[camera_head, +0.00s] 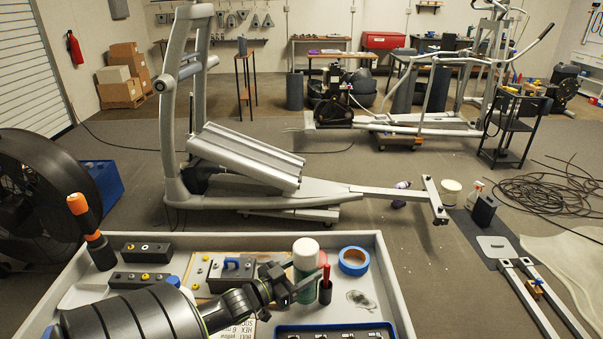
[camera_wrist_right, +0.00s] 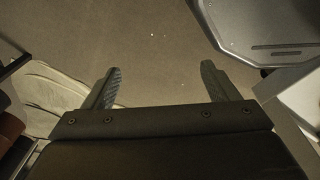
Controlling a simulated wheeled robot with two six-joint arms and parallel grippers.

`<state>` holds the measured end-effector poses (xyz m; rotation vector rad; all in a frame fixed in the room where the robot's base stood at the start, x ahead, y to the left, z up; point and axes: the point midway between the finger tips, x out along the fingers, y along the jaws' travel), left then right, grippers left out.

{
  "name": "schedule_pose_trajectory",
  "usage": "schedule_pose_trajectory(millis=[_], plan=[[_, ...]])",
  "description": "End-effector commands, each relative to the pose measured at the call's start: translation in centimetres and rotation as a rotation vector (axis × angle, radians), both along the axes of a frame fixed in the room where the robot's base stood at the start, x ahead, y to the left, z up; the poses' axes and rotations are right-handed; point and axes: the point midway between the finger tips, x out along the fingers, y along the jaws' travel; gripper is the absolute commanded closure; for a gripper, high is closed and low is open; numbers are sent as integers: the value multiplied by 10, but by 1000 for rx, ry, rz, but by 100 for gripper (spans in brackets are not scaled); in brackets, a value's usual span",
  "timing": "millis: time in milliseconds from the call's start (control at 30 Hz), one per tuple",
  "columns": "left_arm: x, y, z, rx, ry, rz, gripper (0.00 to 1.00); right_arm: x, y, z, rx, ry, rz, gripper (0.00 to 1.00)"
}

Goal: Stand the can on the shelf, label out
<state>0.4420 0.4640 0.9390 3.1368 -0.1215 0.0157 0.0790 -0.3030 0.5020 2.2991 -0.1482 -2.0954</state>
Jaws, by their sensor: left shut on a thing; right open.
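The can (camera_head: 305,268), green with a white top, stands upright in the grey tray (camera_head: 397,290) in the head view. My left gripper (camera_head: 284,287) reaches in from the left and is shut on the can's side. I cannot tell whether the can's base touches the tray, and its label cannot be made out. My right gripper (camera_wrist_right: 157,85) is open and empty in the right wrist view, with bare floor beyond its fingers. I cannot make out for sure which surface is the shelf.
A dark bottle with a red top (camera_head: 325,288) stands close to the can's right. A blue tape roll (camera_head: 353,261) lies further right. An orange-topped tool (camera_head: 92,232) stands at the tray's left. A large elliptical machine (camera_head: 250,160) stands beyond the tray.

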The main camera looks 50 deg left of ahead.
Motion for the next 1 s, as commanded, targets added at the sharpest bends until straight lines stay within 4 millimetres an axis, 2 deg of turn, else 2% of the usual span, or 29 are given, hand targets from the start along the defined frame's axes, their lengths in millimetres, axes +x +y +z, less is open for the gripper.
schedule_pose_trajectory(millis=[100,233,667,700,867,1000], plan=[[1,0,-16,-3,-2,1,97,11,0,-2,-1,-17,3,19],[0,-1,-30,-1,-1,0,97,13,-1,-3,-1,-20,4,19],[0,-1,-37,-1,-1,-1,97,7,-5,-6,-6,-12,4,19],[0,0,-37,-1,2,0,39,7,-5,-6,-6,-11,4,19],[0,0,-37,-1,2,0,19,6,-5,-5,-6,-9,3,19],[0,0,-37,-1,2,0,19,6,-5,-5,-6,-9,3,19]])
